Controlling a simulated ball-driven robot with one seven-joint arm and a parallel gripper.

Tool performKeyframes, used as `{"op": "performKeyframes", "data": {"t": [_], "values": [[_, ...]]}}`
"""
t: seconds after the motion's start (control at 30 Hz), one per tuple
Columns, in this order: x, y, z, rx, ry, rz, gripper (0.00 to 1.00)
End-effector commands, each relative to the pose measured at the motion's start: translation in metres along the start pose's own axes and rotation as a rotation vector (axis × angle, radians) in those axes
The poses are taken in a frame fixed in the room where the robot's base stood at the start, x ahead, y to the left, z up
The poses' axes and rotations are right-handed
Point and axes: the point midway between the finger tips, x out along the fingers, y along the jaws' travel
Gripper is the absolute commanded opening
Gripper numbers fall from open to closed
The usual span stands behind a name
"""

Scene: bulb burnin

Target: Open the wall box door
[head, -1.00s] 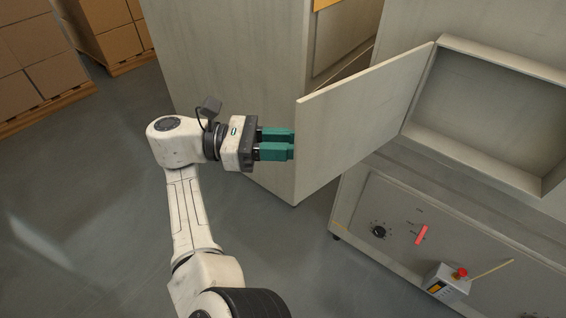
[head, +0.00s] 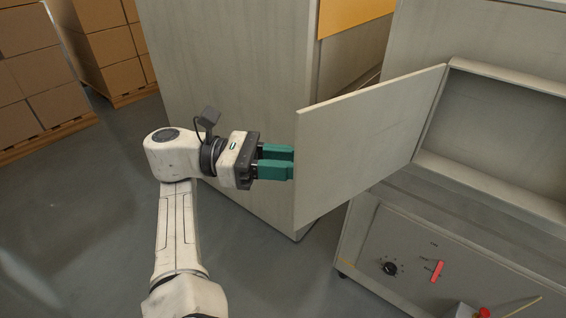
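The wall box (head: 504,126) is an open, shallow grey box at the right, and its inside shows. Its flat grey door (head: 365,145) stands swung wide open to the left, hinged at the box's left side. My gripper (head: 292,165) has two green fingers pointing right at the door's free left edge. The fingertips meet or pass behind that edge in the picture. I cannot tell whether they touch or grip it, or how far apart the tips are.
A tall grey cabinet (head: 228,85) with a yellow panel (head: 352,16) stands behind the door. Below the box is a sloped control panel (head: 400,245) with a black knob (head: 389,268) and a red lever (head: 437,271). Stacked cartons (head: 45,60) stand at the far left. Grey floor (head: 75,200) is clear at left.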

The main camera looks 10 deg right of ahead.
Motion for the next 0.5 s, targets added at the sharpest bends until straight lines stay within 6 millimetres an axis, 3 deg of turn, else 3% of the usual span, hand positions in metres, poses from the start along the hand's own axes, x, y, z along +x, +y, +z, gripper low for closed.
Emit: {"op": "performKeyframes", "data": {"t": [0.03,0.27,0.5], "values": [[0.0120,0.0082,0.0003,0.002,0.007,-0.014,0.32],[0.0117,0.0082,0.0005,0.003,0.006,-0.013,0.54],[0.0113,0.0082,0.0009,0.004,0.005,-0.011,0.54]]}}
